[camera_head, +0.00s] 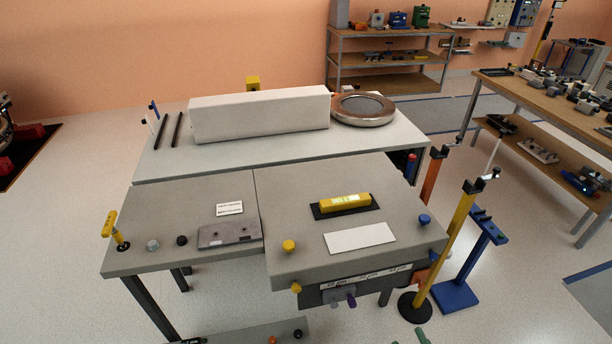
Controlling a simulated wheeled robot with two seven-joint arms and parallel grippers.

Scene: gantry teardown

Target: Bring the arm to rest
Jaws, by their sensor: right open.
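My right gripper (421,337) barely shows at the bottom edge, right of centre, as a small greenish tip. It is open, low in front of the grey workbench (285,235) and apart from it. Most of it and its arm are outside the picture. My left gripper is not in view.
The bench top carries a yellow level (345,203) on a black pad, a white card (360,238), a grey plate (229,234) and several knobs. A long white block (260,115) stands behind. A yellow post (447,245) and a blue stand (470,260) stand at the right.

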